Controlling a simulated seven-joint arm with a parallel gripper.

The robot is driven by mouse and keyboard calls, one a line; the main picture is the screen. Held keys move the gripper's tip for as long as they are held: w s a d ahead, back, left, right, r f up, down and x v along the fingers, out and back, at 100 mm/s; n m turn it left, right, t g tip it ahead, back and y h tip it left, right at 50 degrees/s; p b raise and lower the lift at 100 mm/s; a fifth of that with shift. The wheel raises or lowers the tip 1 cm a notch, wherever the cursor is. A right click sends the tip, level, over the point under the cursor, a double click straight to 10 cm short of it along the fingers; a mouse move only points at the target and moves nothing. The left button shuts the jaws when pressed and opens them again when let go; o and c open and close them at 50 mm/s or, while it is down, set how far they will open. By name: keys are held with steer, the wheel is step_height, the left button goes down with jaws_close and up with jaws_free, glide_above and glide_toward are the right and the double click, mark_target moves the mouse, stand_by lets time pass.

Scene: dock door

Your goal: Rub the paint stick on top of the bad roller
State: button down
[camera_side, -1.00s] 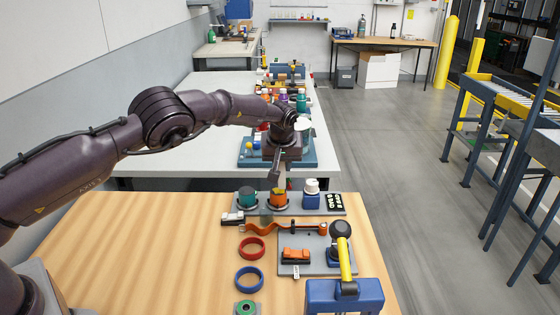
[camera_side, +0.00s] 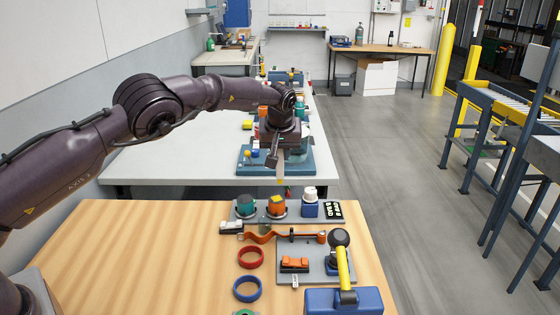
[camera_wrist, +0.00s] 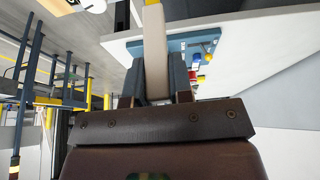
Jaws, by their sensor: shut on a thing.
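My gripper (camera_side: 277,163) is shut on the paint stick (camera_side: 280,171), a pale stick with a yellow tip pointing down. In the wrist view the stick (camera_wrist: 156,55) stands between my two fingers. The tip is above an orange roller (camera_side: 277,209) and apart from it. A yellow patch shows on that roller's top. A teal roller (camera_side: 246,209) stands to its left. Both sit in dark round holders on a grey plate (camera_side: 292,217). A black label with white writing (camera_side: 332,210) lies at the plate's right; I cannot read it clearly.
A blue block with a white-capped top (camera_side: 310,206) stands right of the orange roller. The left wooden top is clear.

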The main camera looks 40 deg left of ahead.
steer(key=shift+r, duration=1.15)
